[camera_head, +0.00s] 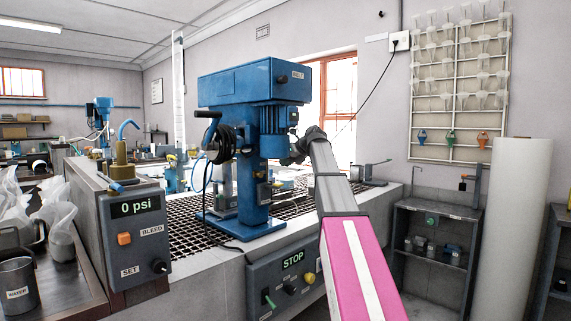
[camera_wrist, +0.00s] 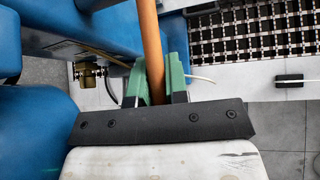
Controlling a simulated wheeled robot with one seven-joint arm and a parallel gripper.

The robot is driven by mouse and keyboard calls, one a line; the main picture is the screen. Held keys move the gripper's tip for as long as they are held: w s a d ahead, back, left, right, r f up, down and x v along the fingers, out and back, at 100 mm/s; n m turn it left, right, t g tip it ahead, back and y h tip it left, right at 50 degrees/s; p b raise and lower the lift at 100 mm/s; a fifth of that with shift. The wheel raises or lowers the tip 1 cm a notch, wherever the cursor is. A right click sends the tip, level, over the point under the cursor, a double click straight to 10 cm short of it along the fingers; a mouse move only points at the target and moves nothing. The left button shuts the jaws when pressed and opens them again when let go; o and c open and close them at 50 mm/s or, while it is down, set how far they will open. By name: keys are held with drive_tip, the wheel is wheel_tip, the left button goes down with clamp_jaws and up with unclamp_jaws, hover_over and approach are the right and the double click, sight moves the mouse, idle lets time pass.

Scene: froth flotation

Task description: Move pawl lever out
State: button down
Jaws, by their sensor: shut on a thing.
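The blue flotation machine (camera_head: 254,85) stands on a grated bench, with a black handwheel (camera_head: 219,144) on its left side. My arm reaches up to the right side of its column, and my gripper's tips are hidden there in the head view. In the wrist view my gripper's green fingers (camera_wrist: 156,78) are closed around a copper-brown rod (camera_wrist: 151,35). The rod runs up out of the picture; I cannot tell for certain that it is the pawl lever. Blue machine body (camera_wrist: 45,50) is close on the left.
A brass fitting (camera_wrist: 89,74) and a thin pale rod (camera_wrist: 202,80) are close by my fingers. The black grating (camera_wrist: 255,32) is at upper right. A control panel (camera_head: 288,278) reads STOP; a gauge box (camera_head: 137,235) reads 0 psi. Shelves (camera_head: 435,245) stand at right.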

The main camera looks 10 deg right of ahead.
drive_tip(key=c, duration=1.1)
unclamp_jaws()
drive_tip(key=shift+r, duration=0.1)
drive_tip(key=v, duration=1)
drive_tip(key=shift+s+d+r, duration=0.1)
drive_tip(key=shift+s+d, duration=0.1)
drive_tip(key=shift+s, duration=0.1)
drive_tip(key=shift+c, duration=0.4)
